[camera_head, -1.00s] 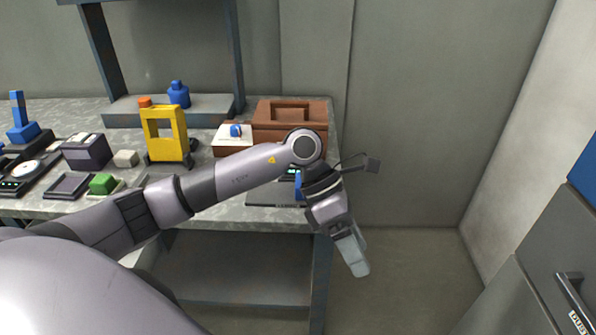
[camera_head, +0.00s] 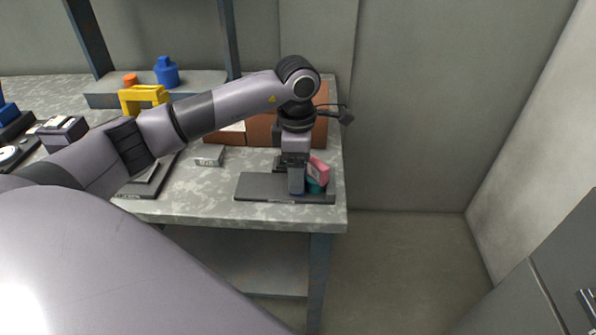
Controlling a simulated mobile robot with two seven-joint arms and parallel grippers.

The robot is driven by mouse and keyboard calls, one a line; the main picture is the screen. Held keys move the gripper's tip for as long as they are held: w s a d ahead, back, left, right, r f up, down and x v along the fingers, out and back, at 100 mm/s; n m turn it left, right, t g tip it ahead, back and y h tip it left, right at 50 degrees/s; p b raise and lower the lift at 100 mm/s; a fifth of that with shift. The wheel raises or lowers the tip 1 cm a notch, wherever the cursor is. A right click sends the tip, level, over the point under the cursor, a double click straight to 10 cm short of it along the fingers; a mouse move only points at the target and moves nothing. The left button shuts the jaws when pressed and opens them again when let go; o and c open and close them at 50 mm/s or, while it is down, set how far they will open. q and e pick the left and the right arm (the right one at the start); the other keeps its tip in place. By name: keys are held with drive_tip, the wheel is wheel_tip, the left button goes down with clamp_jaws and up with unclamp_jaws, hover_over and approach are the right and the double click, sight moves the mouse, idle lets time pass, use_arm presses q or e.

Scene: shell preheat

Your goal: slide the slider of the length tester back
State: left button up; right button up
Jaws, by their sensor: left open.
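What looks like the length tester is a flat dark grey plate (camera_head: 256,190) near the right front corner of the workbench. A pink block (camera_head: 319,167) with a light face and a teal piece (camera_head: 315,185) sit at its right part. My left gripper (camera_head: 297,186) points down over the plate, just left of these two pieces, with its tips low near the plate. It is open. I cannot tell if it touches either piece. The slider cannot be told apart for sure, as the gripper hides part of the tester. My right gripper is not in view.
A brown box (camera_head: 262,130) stands behind my left gripper. A small grey block (camera_head: 209,155) lies left of the tester. A yellow frame (camera_head: 146,95) and a blue bottle-like weight (camera_head: 166,72) are farther left. The bench ends just right of the tester, with open floor beyond.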

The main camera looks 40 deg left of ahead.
sight(276, 185)
use_arm(q)
drive_tip(key=shift+f, duration=0.9)
drive_tip(key=c, duration=1.2)
drive_tip(key=shift+o, duration=0.2)
drive_tip(key=s+a, duration=0.2)
drive_tip(key=a, duration=0.1)
drive_tip(key=shift+a, duration=0.3)
drive_tip(key=shift+s+a, duration=0.1)
drive_tip(key=shift+a, duration=0.05)
drive_tip(key=o, duration=1.2)
drive_tip(key=shift+c, duration=0.2)
